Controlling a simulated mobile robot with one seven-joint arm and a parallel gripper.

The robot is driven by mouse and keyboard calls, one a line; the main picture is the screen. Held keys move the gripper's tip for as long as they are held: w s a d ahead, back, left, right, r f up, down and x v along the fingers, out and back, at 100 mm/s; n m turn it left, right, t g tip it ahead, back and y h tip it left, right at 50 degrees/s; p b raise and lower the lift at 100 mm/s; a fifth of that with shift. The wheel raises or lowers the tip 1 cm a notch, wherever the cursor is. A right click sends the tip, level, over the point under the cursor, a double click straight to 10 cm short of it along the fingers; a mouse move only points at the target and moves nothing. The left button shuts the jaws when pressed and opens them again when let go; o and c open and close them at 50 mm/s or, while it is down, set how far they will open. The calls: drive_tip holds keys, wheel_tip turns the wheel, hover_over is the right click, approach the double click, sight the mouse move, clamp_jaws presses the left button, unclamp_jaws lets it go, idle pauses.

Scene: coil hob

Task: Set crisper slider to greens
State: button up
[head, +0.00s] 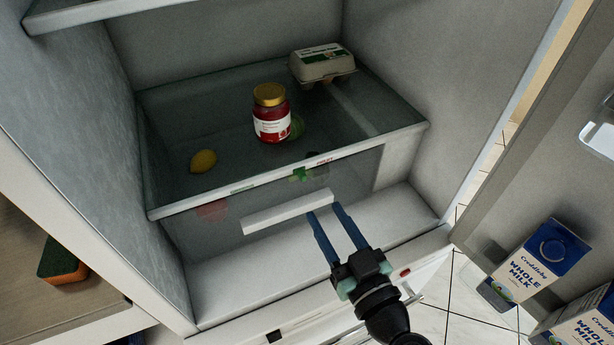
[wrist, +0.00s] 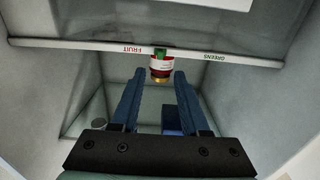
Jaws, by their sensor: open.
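The crisper slider is a small green tab (head: 300,174) on the white front rail of the shelf above the crisper drawer. It sits between the green GREENS label (head: 243,188) and the red FRUIT label (head: 323,160), nearer FRUIT. In the wrist view the tab (wrist: 160,52) is right beside FRUIT (wrist: 132,48), with GREENS (wrist: 215,57) farther right. My gripper (head: 326,210) is open and empty, its blue fingers at the right end of the drawer handle, below and apart from the tab. In the wrist view the fingertips (wrist: 158,75) point towards the rail.
The clear crisper drawer has a white handle (head: 287,212). A red jar (head: 271,115), a lemon (head: 203,161) and an egg carton (head: 323,64) show around the glass shelf. The open door at right holds milk cartons (head: 537,262). Fridge walls flank both sides.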

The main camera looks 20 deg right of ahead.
sight(304, 179)
drive_tip(key=w+p, duration=0.1)
drive_tip(key=w, duration=0.7)
drive_tip(key=shift+w+a, duration=0.15)
drive_tip(key=shift+w, duration=0.15)
clamp_jaws()
idle(1.0)
